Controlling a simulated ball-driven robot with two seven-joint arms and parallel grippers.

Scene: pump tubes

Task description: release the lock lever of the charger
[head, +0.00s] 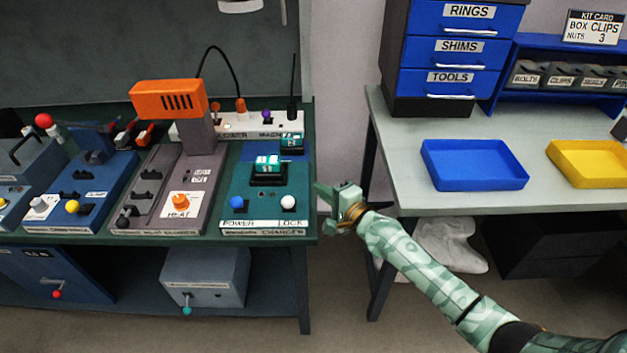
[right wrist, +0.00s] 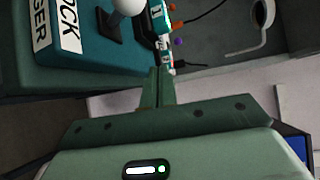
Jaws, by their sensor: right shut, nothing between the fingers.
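The charger (head: 262,212) is a teal box at the right end of the dark green bench, with POWER and LOCK labels on its front. The lock lever (head: 288,202) has a white ball knob above the LOCK label. In the right wrist view the lever's white ball (right wrist: 128,5) is at the top, cut by the frame edge, with its dark base beside the LOCK label. My right gripper (head: 323,197) is just right of the charger, apart from the lever. Its fingers (right wrist: 165,75) are shut and empty. My left gripper is not in view.
A blue-knobbed POWER lever (head: 237,202) stands left of the lock lever. A green module with a lit display (head: 267,162) sits on the charger. A grey heat station (head: 172,190) is to the left. A side table with a blue tray (head: 474,164) stands right, across a gap.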

